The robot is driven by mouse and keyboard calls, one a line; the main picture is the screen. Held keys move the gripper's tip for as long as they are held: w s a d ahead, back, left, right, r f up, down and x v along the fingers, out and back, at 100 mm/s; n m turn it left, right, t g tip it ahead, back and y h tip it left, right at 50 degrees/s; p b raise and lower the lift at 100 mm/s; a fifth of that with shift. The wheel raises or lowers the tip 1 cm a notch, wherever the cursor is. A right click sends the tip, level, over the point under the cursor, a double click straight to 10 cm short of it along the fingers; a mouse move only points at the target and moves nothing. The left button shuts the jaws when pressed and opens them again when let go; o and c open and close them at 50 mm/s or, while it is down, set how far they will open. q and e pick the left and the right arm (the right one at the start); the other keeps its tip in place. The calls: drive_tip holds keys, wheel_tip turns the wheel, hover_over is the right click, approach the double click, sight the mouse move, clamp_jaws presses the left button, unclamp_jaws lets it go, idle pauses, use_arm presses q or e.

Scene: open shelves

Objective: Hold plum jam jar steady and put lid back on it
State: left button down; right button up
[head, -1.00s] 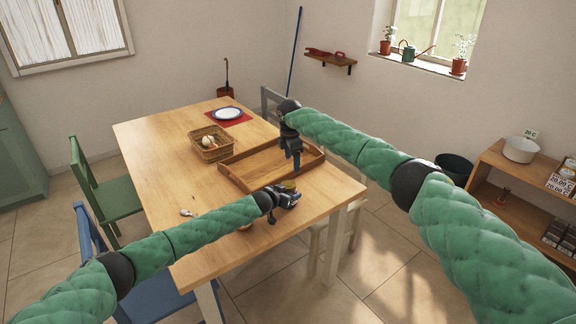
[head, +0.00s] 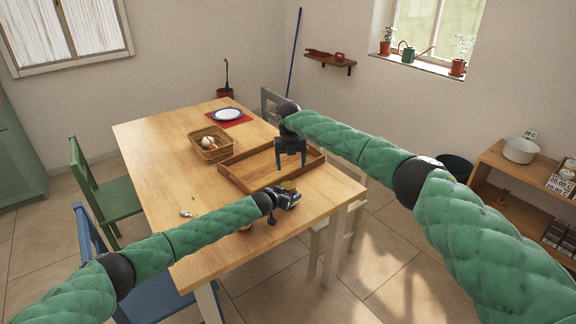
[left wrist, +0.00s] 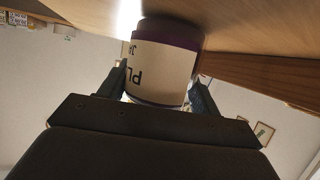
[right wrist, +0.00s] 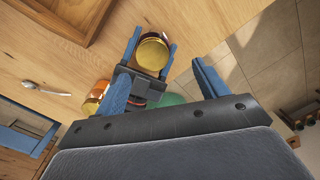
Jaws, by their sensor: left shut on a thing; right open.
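The plum jam jar (left wrist: 165,62) fills the middle of the left wrist view, with a dark purple body and a cream label partly reading "PL". My left gripper (head: 287,197) is shut on it, low over the near part of the table. In the right wrist view a round gold lid (right wrist: 152,53) shows on top of the held jar, between the left gripper's blue fingers; whether it is seated or tight I cannot tell. My right gripper (head: 291,166) is open and empty above and behind the jar. Its spread fingers (right wrist: 165,78) also show in the right wrist view.
A wooden tray (head: 235,176) lies behind the jar, with a wicker basket (head: 211,155) beyond it. An amber jar with a gold top (right wrist: 94,98) stands beside the left gripper. A spoon (head: 186,213) lies at the left. The table's right edge is close.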

sight(288, 185)
drive_tip(key=n, duration=0.7)
drive_tip(key=shift+s+a+f, duration=0.2)
drive_tip(key=shift+a, duration=0.05)
drive_tip(key=n, duration=0.5)
drive_tip(key=shift+s+a, duration=0.1)
drive_tip(key=shift+a, duration=0.05)
drive_tip(key=n, duration=0.5)
drive_tip(key=shift+a+n+y, duration=0.15)
drive_tip(key=shift+n+y, duration=0.15)
drive_tip(key=shift+n, duration=0.1)
drive_tip(key=n, duration=0.6)
drive_tip(key=shift+f, duration=0.15)
drive_tip(key=shift+f, duration=3.9)
